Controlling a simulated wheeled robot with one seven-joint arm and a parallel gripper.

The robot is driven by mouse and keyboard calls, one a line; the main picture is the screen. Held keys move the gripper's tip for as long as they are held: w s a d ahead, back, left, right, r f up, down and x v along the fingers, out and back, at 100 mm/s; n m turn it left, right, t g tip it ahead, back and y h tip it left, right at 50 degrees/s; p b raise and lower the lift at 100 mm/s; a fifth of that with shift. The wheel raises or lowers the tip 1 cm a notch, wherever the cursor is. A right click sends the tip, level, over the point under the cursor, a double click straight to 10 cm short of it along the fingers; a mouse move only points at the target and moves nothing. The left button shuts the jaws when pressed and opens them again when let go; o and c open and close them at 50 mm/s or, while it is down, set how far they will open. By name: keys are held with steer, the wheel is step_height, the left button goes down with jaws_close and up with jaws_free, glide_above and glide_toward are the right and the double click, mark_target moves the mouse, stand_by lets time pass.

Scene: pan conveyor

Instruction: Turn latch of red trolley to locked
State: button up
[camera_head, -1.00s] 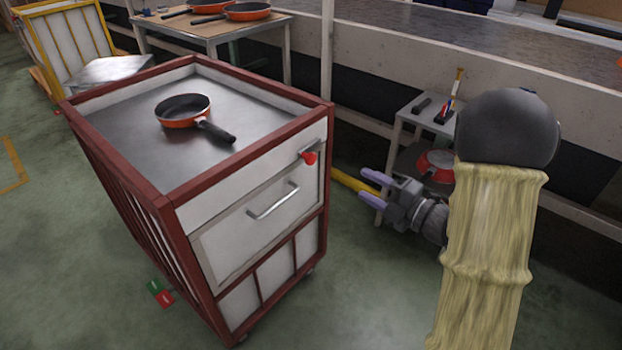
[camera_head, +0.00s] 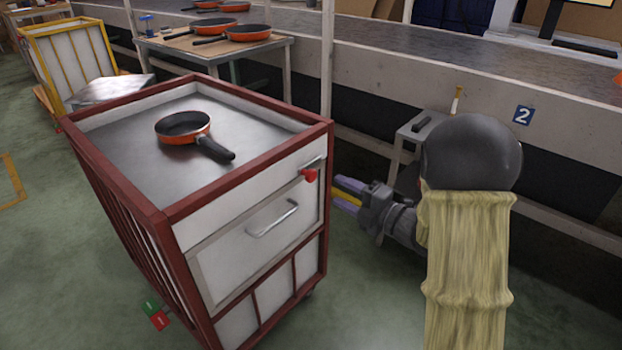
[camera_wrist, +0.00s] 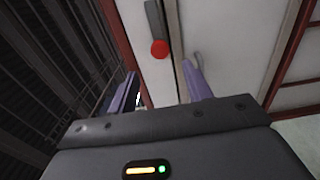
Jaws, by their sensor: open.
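The red trolley (camera_head: 165,215) stands at the left of the head view, with a grey top and white front panels. Its latch (camera_head: 310,175) is a red knob on a grey bar at the upper right of the front face. In the wrist view the latch knob (camera_wrist: 159,49) is at the top centre, with its grey bar above it. My gripper (camera_head: 340,194) is just right of the trolley's front corner, a little below and right of the latch. In the wrist view my gripper (camera_wrist: 160,88) has its purple fingers apart and empty, with the knob beyond them.
An orange pan (camera_head: 183,127) lies on the trolley's top. A drawer handle (camera_head: 272,218) sits left of the latch. A small grey table (camera_head: 408,133) and the conveyor wall (camera_head: 400,80) stand behind my arm. Green and red pedals (camera_head: 155,314) are by the trolley's base.

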mark_target(313, 178)
steer(key=b+x, duration=0.2)
steer(key=x, duration=0.8)
steer(key=shift+w+a, duration=0.15)
jaws_close()
